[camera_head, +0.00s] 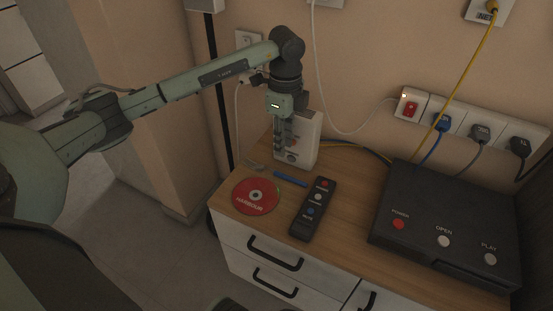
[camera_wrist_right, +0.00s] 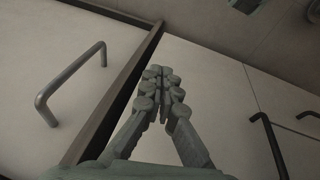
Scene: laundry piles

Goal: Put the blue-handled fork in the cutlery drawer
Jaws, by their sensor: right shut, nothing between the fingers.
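The fork (camera_head: 290,179) lies on the wooden cabinet top, its blue handle to the right and its grey head to the left, behind the red disc. My left gripper (camera_head: 281,151) points down above the cabinet, in front of the white box and near the fork; whether its fingers are apart cannot be told. No fork shows lifted in it. The white drawer fronts (camera_head: 238,239) with black handles look closed; no label tells which is for cutlery. My right gripper (camera_wrist_right: 158,72) is shut and empty in the right wrist view, before white fronts.
On the cabinet top are a red disc (camera_head: 256,196), a black remote (camera_head: 314,208), a white box (camera_head: 309,139) and a black player (camera_head: 447,226). A power strip (camera_head: 470,124) with cables hangs behind. A metal handle (camera_wrist_right: 69,84) shows in the wrist view.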

